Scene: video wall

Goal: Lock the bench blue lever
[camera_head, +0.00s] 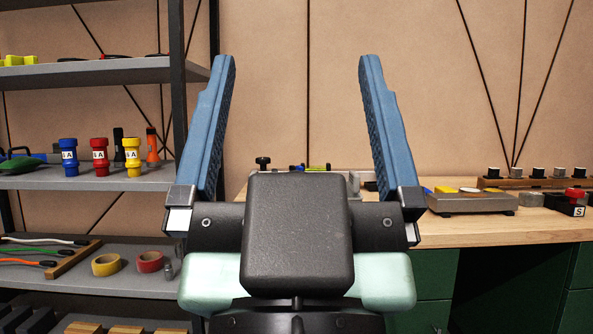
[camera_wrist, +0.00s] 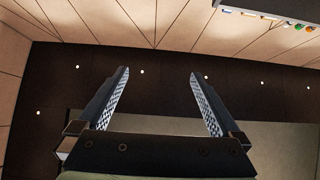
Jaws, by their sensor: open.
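My gripper (camera_head: 297,62) is raised in front of the camera. Its two blue fingers are spread wide and point up, with nothing between them. In the wrist view my gripper (camera_wrist: 159,73) is also open and empty. The wooden bench (camera_head: 455,231) stands behind it at the right. I cannot make out a blue lever on it; my gripper hides much of the bench's left part.
A grey shelf rack (camera_head: 75,74) at the left holds blue, red and yellow canisters (camera_head: 99,157), tape rolls and cables. On the bench's right are a metal plate device (camera_head: 473,203), a row of knobs and a red-topped black box (camera_head: 566,203). Green cabinets (camera_head: 433,262) stand below.

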